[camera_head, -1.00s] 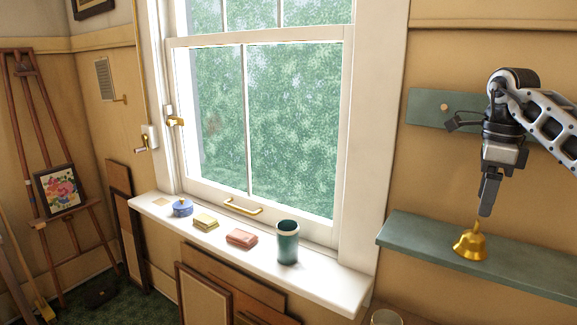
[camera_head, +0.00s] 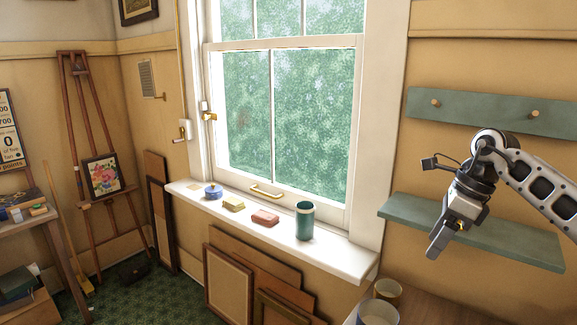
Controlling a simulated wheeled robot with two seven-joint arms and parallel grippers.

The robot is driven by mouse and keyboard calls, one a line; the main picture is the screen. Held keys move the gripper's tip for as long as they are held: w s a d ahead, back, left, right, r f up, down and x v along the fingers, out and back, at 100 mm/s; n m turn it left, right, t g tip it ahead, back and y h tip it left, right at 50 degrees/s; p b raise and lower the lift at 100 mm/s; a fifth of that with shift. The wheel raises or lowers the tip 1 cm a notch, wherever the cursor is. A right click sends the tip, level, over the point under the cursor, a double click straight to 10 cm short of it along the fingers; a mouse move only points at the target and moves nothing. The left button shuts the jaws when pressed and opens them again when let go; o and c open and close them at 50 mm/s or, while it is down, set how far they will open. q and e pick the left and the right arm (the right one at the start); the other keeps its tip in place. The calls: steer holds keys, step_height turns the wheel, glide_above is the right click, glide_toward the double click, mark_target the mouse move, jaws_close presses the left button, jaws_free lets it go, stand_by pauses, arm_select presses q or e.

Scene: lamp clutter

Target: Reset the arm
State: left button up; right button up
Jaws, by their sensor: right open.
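My right gripper (camera_head: 437,250) hangs at the end of its arm on the right, in front of the green shelf (camera_head: 520,247), pointing down and to the left. It is open, with nothing seen between its fingers, though they overlap in this view. A small gold patch (camera_head: 460,225) shows at the gripper's edge. It looks like part of the brass bell, which is otherwise hidden behind the gripper. My left gripper is not in view.
A peg rail (camera_head: 480,112) is above the shelf. Two containers stand at the bottom, including a brass-rimmed one (camera_head: 388,291).

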steer(key=s+a+f+m+t+y, duration=0.1)
steer(key=s+a+f+m+y, duration=0.15)
steer(key=a+y, duration=0.45)
steer(key=s+a+f+m+t+y, duration=0.2)
steer(key=a+f+m, duration=0.2)
steer(key=a, duration=0.7)
steer(key=s+a+f+m+t+y, duration=0.1)
steer(key=s+a+f+m+y, duration=0.3)
steer(key=a, duration=0.5)
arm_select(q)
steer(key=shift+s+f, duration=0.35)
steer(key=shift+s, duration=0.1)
arm_select(e)
steer(key=s+d+f+m+t+h, duration=0.1)
steer(key=s+d+f+m+h, duration=0.3)
steer(key=m, duration=0.7)
steer(key=s+d+f+m+t+h, duration=0.2)
steer(key=s+d+f+m+h, duration=0.2)
steer(key=s+f+m, duration=0.4)
steer(key=s+d+f+m+t+h, duration=0.2)
steer(key=s+d+f+m+h, duration=0.2)
steer(key=f+m, duration=0.5)
steer(key=s+m+h, duration=0.2)
steer(key=m, duration=0.4)
steer(key=shift+s, duration=0.15)
